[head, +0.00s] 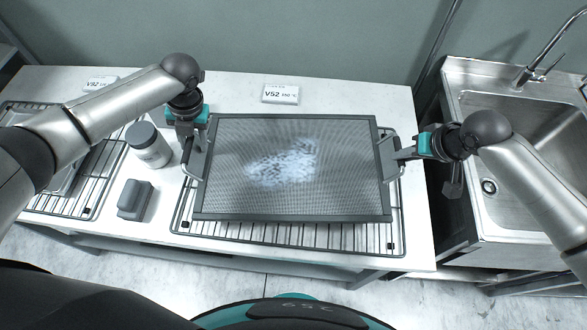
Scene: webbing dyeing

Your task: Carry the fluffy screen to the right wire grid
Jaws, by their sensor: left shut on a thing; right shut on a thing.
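The fluffy screen (235,190) is a dark framed mesh with a patch of pale fluff in its middle. It is over the right wire grid (290,236), whose rim shows along the front and right side. I cannot tell whether the screen touches the grid or hangs just above it. My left gripper (197,145) is shut on the handle at the screen's left side. My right gripper (397,152) is shut on the handle at its right side.
Left of the screen stand a grey-lidded jar (149,146) and a small grey block (135,199). Another wire grid (62,206) lies at the far left, partly behind my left arm. A V52 label (281,94) stands behind the screen. A steel sink (522,118) is at the right.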

